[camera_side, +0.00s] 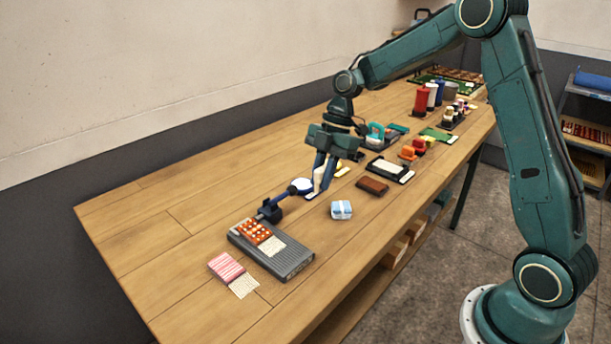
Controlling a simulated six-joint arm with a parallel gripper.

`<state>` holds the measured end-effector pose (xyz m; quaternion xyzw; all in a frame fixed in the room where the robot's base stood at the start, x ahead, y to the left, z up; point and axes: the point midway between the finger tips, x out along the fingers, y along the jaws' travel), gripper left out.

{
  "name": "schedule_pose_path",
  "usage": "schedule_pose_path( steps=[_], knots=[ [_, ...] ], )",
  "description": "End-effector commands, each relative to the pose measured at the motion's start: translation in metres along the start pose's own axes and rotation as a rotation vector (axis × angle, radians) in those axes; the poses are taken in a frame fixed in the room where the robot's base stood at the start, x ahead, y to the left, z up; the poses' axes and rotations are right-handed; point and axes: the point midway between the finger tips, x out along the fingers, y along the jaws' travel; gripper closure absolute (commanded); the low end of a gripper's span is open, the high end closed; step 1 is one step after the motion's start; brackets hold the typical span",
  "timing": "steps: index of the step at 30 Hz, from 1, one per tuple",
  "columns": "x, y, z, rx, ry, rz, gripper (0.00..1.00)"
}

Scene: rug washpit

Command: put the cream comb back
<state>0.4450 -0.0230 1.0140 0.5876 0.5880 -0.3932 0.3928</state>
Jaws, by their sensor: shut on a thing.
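My gripper (322,182) points down over the middle of the table, its fingers close together. A small cream piece (318,176) shows between the fingers, and I take it to be the cream comb. The fingers hide most of it, so its full shape is unclear. It is low, near the tabletop; I cannot tell whether it touches anything below. A round blue-and-white head (302,186) on a dark stand (271,210) lies just left of the fingers. A yellow item (341,169) is just behind them to the right.
A blue-and-white block (341,210) and a brown block (372,186) lie to the right. A grey box (290,262) with a red dotted panel and a pink striped pad (226,268) are in front. Red and white bottles (421,101) stand farther back. The table's left side is bare.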

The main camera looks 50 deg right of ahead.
Motion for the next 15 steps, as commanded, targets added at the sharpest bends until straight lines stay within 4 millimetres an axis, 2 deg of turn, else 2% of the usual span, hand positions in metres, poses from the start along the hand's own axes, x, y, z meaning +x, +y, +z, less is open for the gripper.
schedule_pose_path(
  steps=[9,15],
  knots=[
    [0.057,-0.001,0.023,0.001,0.001,-0.003,1.00],
    [0.078,0.000,0.032,0.000,0.000,-0.001,1.00]
  ],
)
